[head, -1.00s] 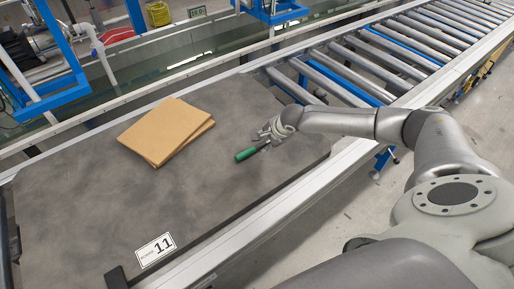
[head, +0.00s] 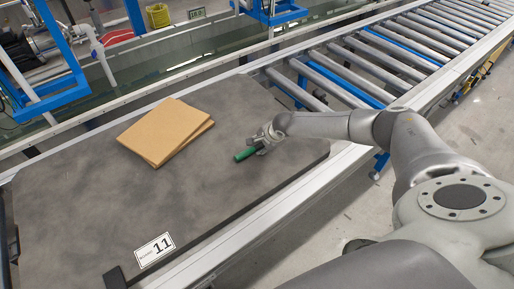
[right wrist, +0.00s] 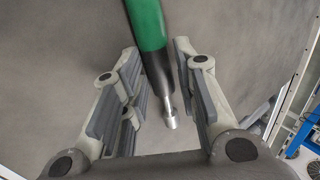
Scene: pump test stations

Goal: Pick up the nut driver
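The nut driver has a green handle (head: 244,155) and lies on the dark grey table top in the head view. In the right wrist view its green handle (right wrist: 147,25) runs into a black section and ends in a silver socket tip. My right gripper (head: 261,147) is at the tip end of the nut driver, low over the table. In the right wrist view its fingers (right wrist: 159,90) are open on both sides of the black section, with a gap on the left. The head view hides the tip behind the gripper. My left gripper is not in view.
A stack of brown cardboard sheets (head: 166,131) lies on the table (head: 90,200), left of the nut driver. A white label marked 11 (head: 155,249) is near the front edge. A roller conveyor (head: 400,50) runs behind on the right. The table's middle is clear.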

